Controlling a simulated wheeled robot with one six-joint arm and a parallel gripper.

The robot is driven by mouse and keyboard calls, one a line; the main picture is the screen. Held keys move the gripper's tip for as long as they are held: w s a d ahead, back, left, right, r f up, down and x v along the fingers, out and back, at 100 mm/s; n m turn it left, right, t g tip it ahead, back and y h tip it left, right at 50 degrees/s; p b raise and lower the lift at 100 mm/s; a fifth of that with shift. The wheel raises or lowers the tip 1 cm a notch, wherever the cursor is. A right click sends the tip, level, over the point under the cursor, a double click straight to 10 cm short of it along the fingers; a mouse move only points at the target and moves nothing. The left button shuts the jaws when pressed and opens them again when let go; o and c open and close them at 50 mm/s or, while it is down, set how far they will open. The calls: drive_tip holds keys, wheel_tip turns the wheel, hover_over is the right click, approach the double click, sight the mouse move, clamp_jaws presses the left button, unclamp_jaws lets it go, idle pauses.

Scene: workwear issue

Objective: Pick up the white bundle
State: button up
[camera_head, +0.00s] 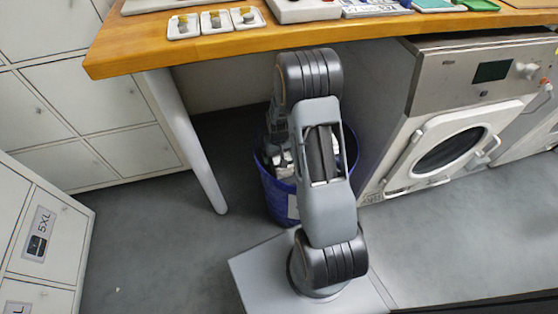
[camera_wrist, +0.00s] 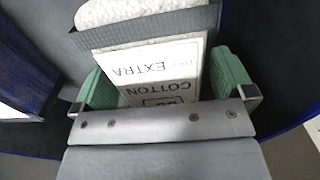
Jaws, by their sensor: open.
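The white bundle (camera_wrist: 112,10) shows at the top of the wrist view. It is fluffy, with a grey band (camera_wrist: 150,28) around it and a white label (camera_wrist: 150,62) reading "EXTRA" and "COTTON" upside down. My gripper (camera_wrist: 166,86) is open, with one green finger on each side of the labelled part; a firm touch cannot be made out. Dark blue walls show around it in the wrist view. In the head view my arm reaches down to a blue bin (camera_head: 276,200) under the table and hides my gripper; whitish things show inside the bin.
A wooden table (camera_head: 190,45) overhangs the bin, with small trays (camera_head: 216,21) along its edge. A table leg (camera_head: 190,140) stands left of the bin and a washing machine (camera_head: 455,120) right of it. Grey lockers (camera_head: 45,235) are at the left. Floor (camera_head: 150,230) is clear between.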

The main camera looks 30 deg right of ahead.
wheel_tip(320, 180, down, 2)
drive_tip(key=shift+f, duration=0.2)
drive_tip(key=shift+c, duration=0.2)
drive_tip(key=shift+r, duration=0.1)
drive_tip(key=c, duration=0.9)
